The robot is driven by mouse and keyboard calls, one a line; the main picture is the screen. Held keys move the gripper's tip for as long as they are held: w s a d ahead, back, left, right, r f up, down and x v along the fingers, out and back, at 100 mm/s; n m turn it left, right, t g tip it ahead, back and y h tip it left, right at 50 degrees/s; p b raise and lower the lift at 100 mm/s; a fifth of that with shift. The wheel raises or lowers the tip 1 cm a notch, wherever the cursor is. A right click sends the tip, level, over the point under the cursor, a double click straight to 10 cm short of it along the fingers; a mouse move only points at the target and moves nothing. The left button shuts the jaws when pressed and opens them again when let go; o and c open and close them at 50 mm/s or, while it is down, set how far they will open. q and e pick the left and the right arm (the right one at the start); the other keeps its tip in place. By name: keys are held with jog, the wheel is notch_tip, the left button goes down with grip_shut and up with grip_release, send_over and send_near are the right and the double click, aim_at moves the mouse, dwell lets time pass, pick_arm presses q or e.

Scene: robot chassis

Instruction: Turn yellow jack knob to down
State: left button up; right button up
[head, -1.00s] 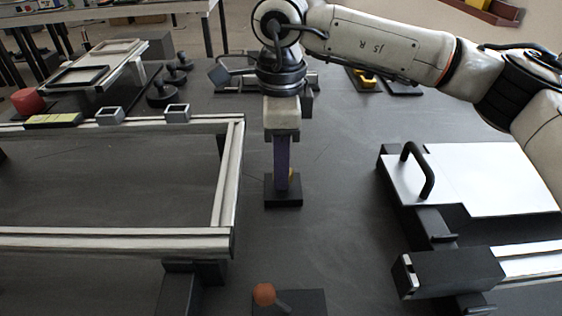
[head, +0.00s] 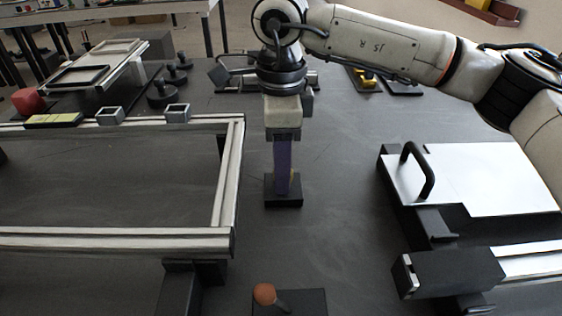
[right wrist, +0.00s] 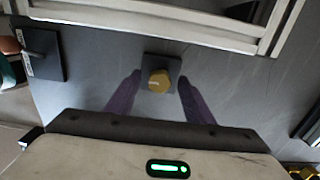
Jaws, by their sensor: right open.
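The yellow jack knob (right wrist: 159,81) shows in the right wrist view as a round yellow top on a dark square base (right wrist: 160,65). In the head view the base (head: 284,201) stands on the dark table, and the knob is almost wholly hidden behind my gripper. My right gripper (head: 283,190) points straight down over the base. In the right wrist view its two purple fingers (right wrist: 158,92) are spread, one on each side of the knob, with gaps between them and the knob. My left gripper is out of view.
An aluminium frame (head: 228,180) lies left of the base. A white panel with a black handle (head: 490,175) is at the right. An orange-knobbed lever (head: 264,294) stands at the front. A red block (head: 27,101) sits at the far left. The table around the base is clear.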

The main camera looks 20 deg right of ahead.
notch_tip(320, 180, up, 10)
jog(key=p, duration=0.1)
jog(key=shift+r, duration=0.15)
dwell(0.5)
